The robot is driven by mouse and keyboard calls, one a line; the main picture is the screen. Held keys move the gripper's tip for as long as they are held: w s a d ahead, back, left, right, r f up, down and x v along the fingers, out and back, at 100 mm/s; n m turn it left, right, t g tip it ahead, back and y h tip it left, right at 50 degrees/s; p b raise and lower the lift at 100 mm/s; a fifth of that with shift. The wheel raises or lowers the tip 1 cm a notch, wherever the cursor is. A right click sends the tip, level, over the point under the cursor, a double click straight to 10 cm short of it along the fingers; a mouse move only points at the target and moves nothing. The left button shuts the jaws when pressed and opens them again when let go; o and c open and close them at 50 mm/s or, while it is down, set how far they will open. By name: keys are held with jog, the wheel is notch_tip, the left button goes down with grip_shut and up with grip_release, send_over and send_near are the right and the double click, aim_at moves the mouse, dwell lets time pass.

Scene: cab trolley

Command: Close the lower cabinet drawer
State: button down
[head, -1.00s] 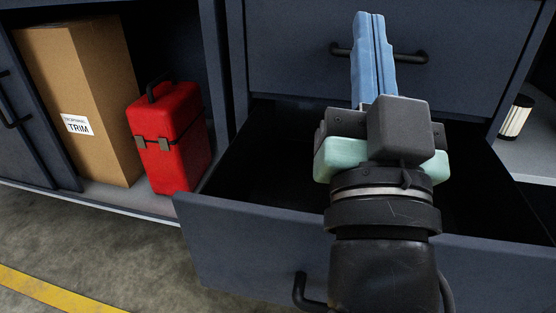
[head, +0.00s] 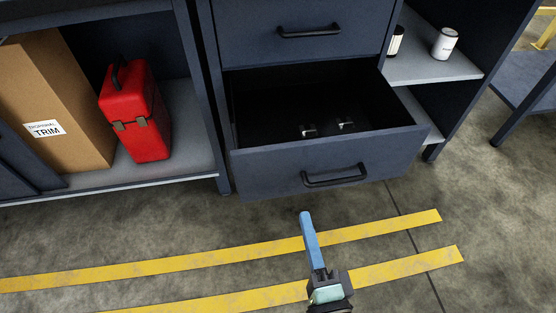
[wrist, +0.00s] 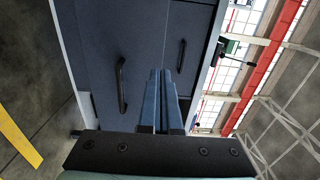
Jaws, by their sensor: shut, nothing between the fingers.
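The lower cabinet drawer (head: 262,170) is dark blue-grey and stands pulled out in the head view. Its black bar handle (head: 335,176) is on the front face. Two small metallic items (head: 308,130) lie inside. In the wrist view the drawer front with its handle (wrist: 122,85) is seen turned on its side, left of the fingers. My gripper (head: 305,214) has blue fingers pressed together and holds nothing. In the head view it appears below the drawer front, apart from it. The fingers also show in the wrist view (wrist: 160,85).
An upper drawer (head: 290,48) above is shut. On the left, a cardboard box (head: 50,110) and a red case (head: 136,115) stand in an open compartment. A white can (head: 445,43) stands on the right shelf. The floor with yellow stripes (head: 200,262) is clear before the drawer.

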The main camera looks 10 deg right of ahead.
aim_at(288, 151)
jog(key=w, duration=0.9)
jog(key=w+p, duration=0.1)
jog(key=w, duration=0.4)
jog(key=shift+a, duration=0.25)
jog(key=shift+w, duration=0.15)
